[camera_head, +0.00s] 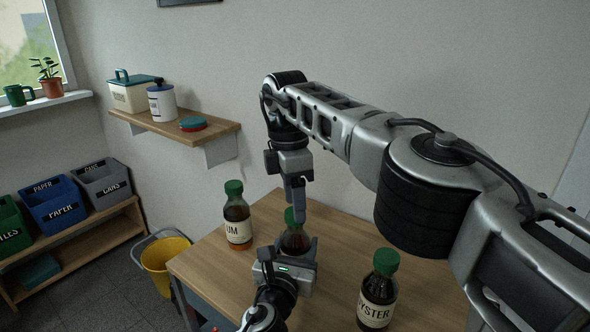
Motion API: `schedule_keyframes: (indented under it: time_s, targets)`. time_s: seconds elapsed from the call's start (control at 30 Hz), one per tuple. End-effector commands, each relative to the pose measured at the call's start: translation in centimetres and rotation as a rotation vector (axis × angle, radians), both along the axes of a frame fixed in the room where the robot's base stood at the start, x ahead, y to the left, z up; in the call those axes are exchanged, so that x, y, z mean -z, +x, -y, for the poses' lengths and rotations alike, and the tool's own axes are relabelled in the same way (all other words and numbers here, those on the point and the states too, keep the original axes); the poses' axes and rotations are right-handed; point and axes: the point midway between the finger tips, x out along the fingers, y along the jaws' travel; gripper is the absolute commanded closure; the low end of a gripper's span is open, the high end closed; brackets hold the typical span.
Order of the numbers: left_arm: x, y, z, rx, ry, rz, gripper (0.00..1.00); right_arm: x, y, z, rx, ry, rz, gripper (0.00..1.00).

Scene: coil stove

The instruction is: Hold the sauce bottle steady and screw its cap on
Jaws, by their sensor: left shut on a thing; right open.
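The sauce bottle (294,240) stands upright on the wooden table, dark brown with a green cap (290,216) at its top. My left gripper (296,254) is shut around the bottle's body from the front and hides its lower part and label. My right gripper (297,196) points straight down from above, open, with its fingers at the cap. The fingers partly cover the cap, so I cannot tell whether they touch it or how it sits on the neck.
A capped bottle (238,222) stands on the table (218,268) to the left. Another, labelled "OYSTER" (377,297), stands at the front right. A yellow bucket (165,262) is on the floor to the left. A wall shelf (215,131) with containers is behind.

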Motion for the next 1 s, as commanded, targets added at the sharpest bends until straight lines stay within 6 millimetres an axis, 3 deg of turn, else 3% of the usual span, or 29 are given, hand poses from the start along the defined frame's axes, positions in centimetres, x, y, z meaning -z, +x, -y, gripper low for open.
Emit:
schedule_keyframes:
  time_s: [1.0]
  targets:
    - [0.1,0.0,-0.1,-0.002,0.001,-0.002,1.0,-4.3,0.0,0.0,-2.701,0.146,-0.107,0.46]
